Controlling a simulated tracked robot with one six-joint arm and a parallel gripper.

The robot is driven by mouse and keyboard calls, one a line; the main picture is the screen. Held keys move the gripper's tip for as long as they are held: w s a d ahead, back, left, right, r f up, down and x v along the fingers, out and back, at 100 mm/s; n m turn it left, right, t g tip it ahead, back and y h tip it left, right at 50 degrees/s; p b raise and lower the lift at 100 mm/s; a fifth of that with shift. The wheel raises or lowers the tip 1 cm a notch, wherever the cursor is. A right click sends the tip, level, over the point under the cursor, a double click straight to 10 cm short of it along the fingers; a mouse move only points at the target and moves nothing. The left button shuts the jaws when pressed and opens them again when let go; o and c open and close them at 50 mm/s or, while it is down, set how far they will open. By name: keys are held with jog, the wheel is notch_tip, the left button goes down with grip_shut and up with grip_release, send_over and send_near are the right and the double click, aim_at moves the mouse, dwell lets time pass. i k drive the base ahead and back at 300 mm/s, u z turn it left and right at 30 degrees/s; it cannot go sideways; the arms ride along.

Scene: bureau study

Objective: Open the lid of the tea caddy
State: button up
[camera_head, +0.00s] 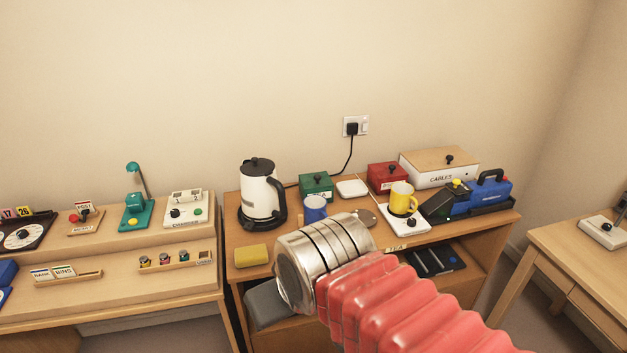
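A small green box (316,187) with a dark knob on its closed lid stands at the back of the wooden cabinet top (236,231). Its front label is partly hidden and seems to end in "A"; I take it for the tea caddy. A "TEA" label (396,249) is on the cabinet's front edge. My arm, a red bellows with a metal cuff, reaches in from the lower right, in front of the cabinet. The cuff appears nearer the camera than the green box. My gripper's fingers do not show.
A blue mug (314,208) stands just in front of the green box. The kettle (260,193) is left of it; a white dish (352,187) and red box (386,178) are right. A yellow mug (402,197) stands on a white unit. A yellow sponge (251,255) lies front left.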

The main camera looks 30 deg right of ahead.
aim_at(317, 179)
jog(key=k, duration=0.65)
jog(key=u, duration=0.25)
jog(key=i, duration=1.5)
jog(key=z, duration=0.2)
